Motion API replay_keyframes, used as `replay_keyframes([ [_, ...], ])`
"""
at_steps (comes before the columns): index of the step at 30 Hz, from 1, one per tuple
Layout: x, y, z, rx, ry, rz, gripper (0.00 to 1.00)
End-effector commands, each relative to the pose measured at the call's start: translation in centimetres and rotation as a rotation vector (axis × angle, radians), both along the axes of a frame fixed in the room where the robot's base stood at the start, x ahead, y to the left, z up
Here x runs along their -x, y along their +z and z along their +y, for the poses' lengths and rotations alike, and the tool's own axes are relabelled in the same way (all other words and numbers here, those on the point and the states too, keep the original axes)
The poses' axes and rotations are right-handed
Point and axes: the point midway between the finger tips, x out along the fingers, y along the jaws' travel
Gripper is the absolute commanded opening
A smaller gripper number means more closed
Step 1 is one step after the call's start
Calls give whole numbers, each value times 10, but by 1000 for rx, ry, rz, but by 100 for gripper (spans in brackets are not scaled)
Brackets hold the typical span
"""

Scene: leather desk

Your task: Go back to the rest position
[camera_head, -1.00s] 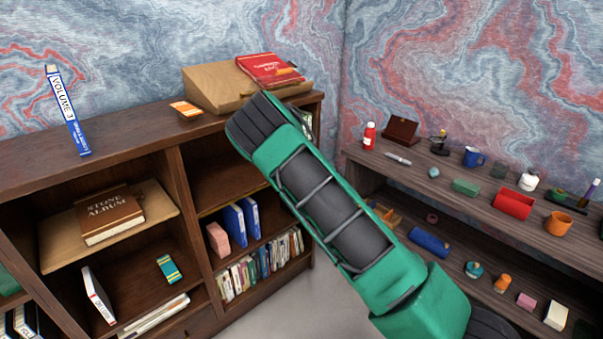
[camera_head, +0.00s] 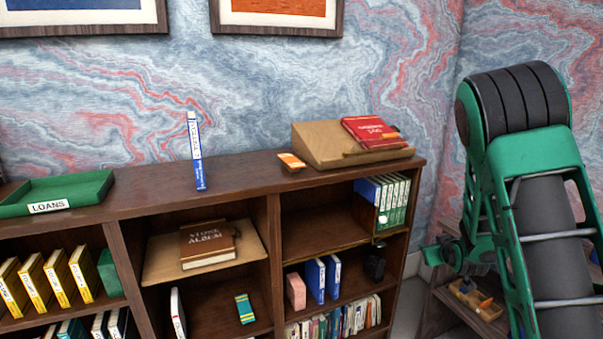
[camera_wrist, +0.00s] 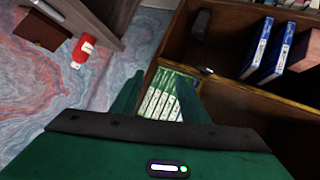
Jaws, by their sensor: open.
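My gripper (camera_wrist: 157,95) is open in the wrist view. Its two green fingers stand apart, with a row of green-and-white books (camera_wrist: 160,103) showing between and beyond them; I see nothing held. In the head view my green arm is raised at the right, beside the bookcase (camera_head: 265,215), and it hides part of what lies behind it. The green books (camera_head: 394,203) stand upright in the upper right compartment, beside a blue one.
On the bookcase top are a green LOANS tray (camera_head: 95,188), an upright blue-and-white volume (camera_head: 196,152) and a wooden stand (camera_head: 318,146) with a red book (camera_head: 374,132). A red bottle (camera_wrist: 82,50) stands near the wall in the wrist view. The right desk is mostly hidden by my arm.

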Motion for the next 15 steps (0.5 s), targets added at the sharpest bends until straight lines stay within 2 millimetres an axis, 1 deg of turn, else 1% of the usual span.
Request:
replay_keyframes([
  [1,13,7,-8,-29,-29,36,41],
  [5,52,15,-22,-99,-95,150,41],
  [6,64,17,-25,-121,-114,185,41],
  [8,85,22,-29,-153,-144,236,41],
  [9,99,25,-32,-173,-165,270,41],
  [11,121,30,-35,-203,-193,319,41],
  [12,136,33,-37,-223,-213,352,41],
  [14,160,38,-39,-253,-244,402,41],
  [15,176,42,-39,-272,-264,434,41],
])
